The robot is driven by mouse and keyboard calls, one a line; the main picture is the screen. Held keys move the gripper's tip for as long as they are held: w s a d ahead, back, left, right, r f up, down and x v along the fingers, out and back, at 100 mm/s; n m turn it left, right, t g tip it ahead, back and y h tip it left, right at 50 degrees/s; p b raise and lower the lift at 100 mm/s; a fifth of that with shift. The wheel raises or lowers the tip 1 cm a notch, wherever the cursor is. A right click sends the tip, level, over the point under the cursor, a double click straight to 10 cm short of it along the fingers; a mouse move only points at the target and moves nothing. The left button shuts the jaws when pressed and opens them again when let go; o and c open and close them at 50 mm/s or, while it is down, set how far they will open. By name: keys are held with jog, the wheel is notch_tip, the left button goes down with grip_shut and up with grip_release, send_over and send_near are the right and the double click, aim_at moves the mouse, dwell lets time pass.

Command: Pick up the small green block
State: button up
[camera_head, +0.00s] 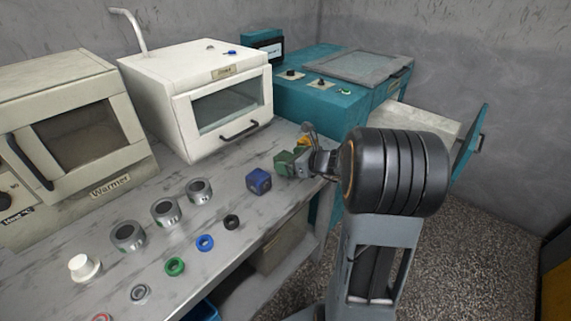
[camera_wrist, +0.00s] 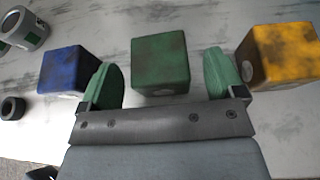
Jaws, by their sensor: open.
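The small green block (camera_wrist: 160,62) sits on the grey workbench, centred in the wrist view. In the head view the green block (camera_head: 285,160) is partly hidden by my gripper. My gripper (camera_wrist: 161,84) is open, with one green finger on each side of the block's near end. Gaps show between the fingers and the block in the wrist view. My gripper also shows in the head view (camera_head: 300,164), low over the bench at its right end.
A blue block (camera_wrist: 68,70) stands left of the gripper and a yellow block (camera_wrist: 280,55) stands close by the right finger. Metal cylinders (camera_head: 164,211) and coloured rings (camera_head: 205,243) lie on the bench at left. A white oven (camera_head: 180,110) and teal machine (camera_head: 300,100) stand behind.

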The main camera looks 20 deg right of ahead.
jog(key=shift+x, duration=1.3)
jog(key=c, duration=1.2)
jog(key=shift+c, duration=0.3)
jog(key=shift+r, duration=0.2)
